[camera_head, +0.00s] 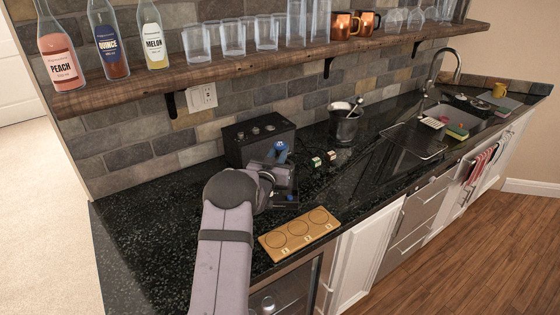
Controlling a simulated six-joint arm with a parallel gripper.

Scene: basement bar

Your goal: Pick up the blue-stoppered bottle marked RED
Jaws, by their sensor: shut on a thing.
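My gripper (287,190) is low over the black counter, in front of a dark box and behind a wooden board.
The wooden board (298,233) with three round recesses lies at the counter's front edge. The dark box (243,150) with several knobs stands by the wall. A metal bucket (345,125) stands further right, before the sink (412,140). A shelf (205,76) with bottles and glasses hangs above.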

